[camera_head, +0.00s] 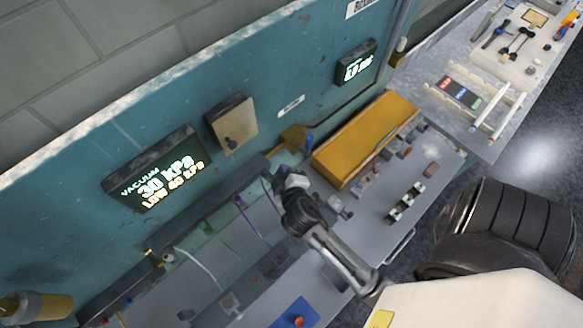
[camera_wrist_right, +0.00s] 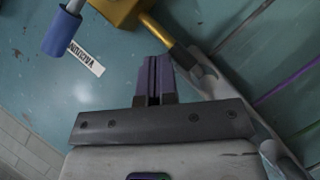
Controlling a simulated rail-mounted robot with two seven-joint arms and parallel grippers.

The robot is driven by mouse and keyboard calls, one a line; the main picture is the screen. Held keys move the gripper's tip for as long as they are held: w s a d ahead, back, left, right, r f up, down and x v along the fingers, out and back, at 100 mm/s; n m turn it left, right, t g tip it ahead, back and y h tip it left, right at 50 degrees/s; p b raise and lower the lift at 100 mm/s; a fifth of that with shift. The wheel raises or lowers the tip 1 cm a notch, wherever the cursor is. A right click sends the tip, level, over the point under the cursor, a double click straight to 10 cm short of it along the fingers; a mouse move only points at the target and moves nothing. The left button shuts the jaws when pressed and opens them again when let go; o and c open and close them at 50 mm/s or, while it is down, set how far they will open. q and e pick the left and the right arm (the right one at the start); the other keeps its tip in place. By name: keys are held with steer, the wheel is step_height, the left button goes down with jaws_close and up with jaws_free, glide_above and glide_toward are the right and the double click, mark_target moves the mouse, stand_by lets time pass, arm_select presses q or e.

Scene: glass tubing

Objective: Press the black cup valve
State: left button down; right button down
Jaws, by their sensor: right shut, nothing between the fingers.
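My right gripper (camera_head: 272,181) is in front of the teal wall, over the back of the grey bench. In the right wrist view its two dark fingers (camera_wrist_right: 154,62) are together with nothing between them. They point toward the wall beside a brass fitting (camera_wrist_right: 120,10) and a blue handle (camera_wrist_right: 62,32). The brass fitting (camera_head: 292,138) and the blue handle (camera_head: 308,144) also show just beyond the gripper in the head view. I cannot make out a black cup valve for certain. My left gripper is not in view.
A vacuum display (camera_head: 155,172) reading 30 kPa and a beige box (camera_head: 231,122) hang on the wall. An orange-yellow box (camera_head: 366,138) stands right of the gripper. A dark rail (camera_head: 195,213) runs along the bench's back. A blue mat (camera_head: 295,315) lies at the front.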

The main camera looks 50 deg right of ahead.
steer(key=s+d+r+p, duration=0.3)
steer(key=s+d+r, duration=0.1)
steer(key=s+r, duration=0.6)
steer(key=shift+s+d+r+p, duration=0.3)
steer(key=shift+s+r, duration=0.1)
steer(key=shift+r, duration=0.1)
stand_by(0.7)
